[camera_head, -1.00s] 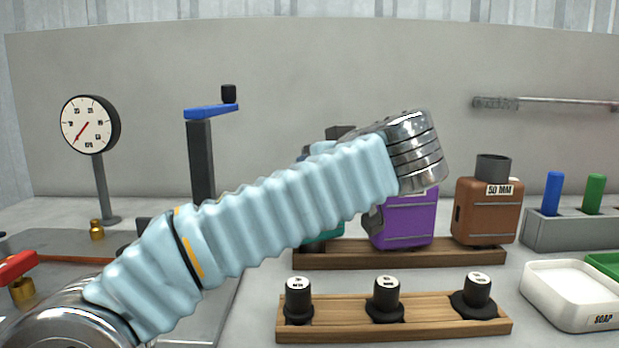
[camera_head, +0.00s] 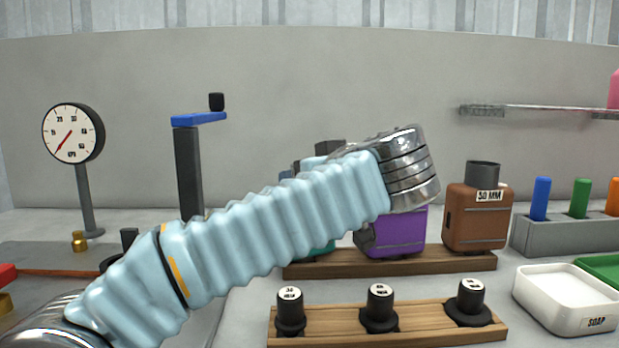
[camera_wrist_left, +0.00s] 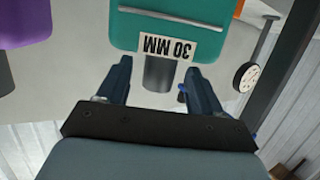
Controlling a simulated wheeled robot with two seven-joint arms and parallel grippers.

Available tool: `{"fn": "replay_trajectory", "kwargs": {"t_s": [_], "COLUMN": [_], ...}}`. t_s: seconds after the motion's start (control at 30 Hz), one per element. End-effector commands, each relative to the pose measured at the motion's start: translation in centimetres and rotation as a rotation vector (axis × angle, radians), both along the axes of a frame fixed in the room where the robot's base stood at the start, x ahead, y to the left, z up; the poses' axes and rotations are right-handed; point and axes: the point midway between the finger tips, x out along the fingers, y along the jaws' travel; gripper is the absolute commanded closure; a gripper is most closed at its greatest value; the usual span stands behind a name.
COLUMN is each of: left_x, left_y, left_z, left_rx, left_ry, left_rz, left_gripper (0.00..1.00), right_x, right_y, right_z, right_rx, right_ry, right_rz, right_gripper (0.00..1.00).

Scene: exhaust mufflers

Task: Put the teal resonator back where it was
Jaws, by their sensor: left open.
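The teal resonator (camera_wrist_left: 178,22) fills the top middle of the left wrist view, upside down there, with a "30 MM" label. Its dark neck (camera_wrist_left: 159,74) lies between the two fingers of my left gripper (camera_wrist_left: 158,66). The fingers are apart, with a gap on each side of the neck. In the head view only a sliver of the teal resonator (camera_head: 321,249) shows under my left arm, at the left end of the back wooden rack (camera_head: 440,262). My left arm hides the rest of it and most of the gripper. My right gripper is not in view.
A purple resonator (camera_head: 400,235) and a brown "50 MM" resonator (camera_head: 476,220) stand right of it on the rack. In front is a wooden strip (camera_head: 420,330) with black plugs. A gauge (camera_head: 73,133) and crank post (camera_head: 188,170) stand left, a white soap dish (camera_head: 565,300) right.

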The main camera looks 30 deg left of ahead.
Motion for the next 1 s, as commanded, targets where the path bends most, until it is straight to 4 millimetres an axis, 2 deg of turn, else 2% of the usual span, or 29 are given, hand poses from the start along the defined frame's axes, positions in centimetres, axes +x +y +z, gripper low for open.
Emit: {"fn": "replay_trajectory", "kwargs": {"t_s": [0.5,0.7,1.0], "left_x": [-5.9,-6.8,-6.8], "left_y": [-8.2,-9.4,-9.4], "left_z": [2.8,3.1,3.1], "left_rx": [0.000,0.000,0.000], "left_ry": [-0.001,0.000,0.000], "left_rz": [-0.004,-0.001,0.000], "left_gripper": [0.34,0.34,0.34], "right_x": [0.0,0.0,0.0], "right_y": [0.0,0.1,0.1], "right_z": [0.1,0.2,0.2], "right_rx": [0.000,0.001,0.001], "right_ry": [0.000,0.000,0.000], "right_rz": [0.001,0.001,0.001], "right_gripper": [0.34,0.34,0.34]}}
